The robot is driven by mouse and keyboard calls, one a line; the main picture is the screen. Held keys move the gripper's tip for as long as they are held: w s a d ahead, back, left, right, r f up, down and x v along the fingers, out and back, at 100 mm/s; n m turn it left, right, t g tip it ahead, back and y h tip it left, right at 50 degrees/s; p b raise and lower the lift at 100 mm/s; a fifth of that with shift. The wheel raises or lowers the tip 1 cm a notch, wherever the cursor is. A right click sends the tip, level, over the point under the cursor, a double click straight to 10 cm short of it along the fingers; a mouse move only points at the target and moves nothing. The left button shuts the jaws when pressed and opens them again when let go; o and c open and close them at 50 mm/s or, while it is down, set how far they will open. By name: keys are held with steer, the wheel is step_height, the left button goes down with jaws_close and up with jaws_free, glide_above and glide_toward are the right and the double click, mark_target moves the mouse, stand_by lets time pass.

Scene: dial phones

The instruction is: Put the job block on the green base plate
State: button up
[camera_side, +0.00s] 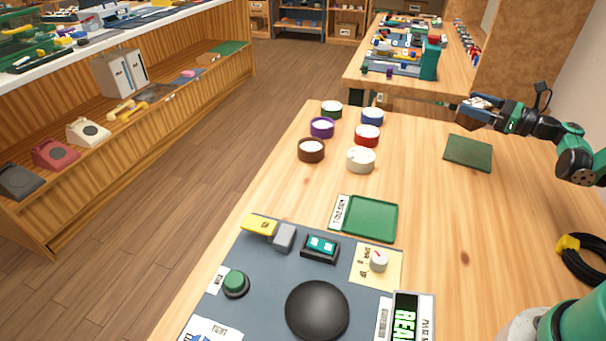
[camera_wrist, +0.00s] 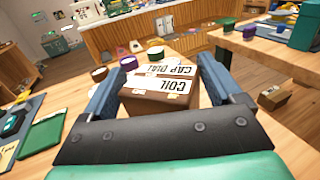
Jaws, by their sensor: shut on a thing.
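My gripper (camera_wrist: 165,90) is shut on the job block (camera_wrist: 160,100), a brown block with white labels reading "COIL" and "CAP DIAL" on top. The block sits between the two blue-grey fingers. In the side view my gripper (camera_side: 470,104) is at the upper right, above the table, with the block small in it. A dark green plate (camera_side: 468,153) lies bare on the table, nearer the side camera than the gripper. A brighter green plate (camera_side: 370,219) with a white label strip lies at mid table, also empty. I cannot tell which is the task's base plate.
Several round pots (camera_side: 361,160) stand left of the gripper. A grey mat (camera_side: 260,285) with buttons, a knob and a black dome fills the near table. A black cable coil (camera_side: 585,258) lies at right. Bare wood lies between the two plates.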

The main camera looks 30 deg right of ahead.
steer(key=shift+f, duration=3.9)
steer(key=shift+f, duration=0.1)
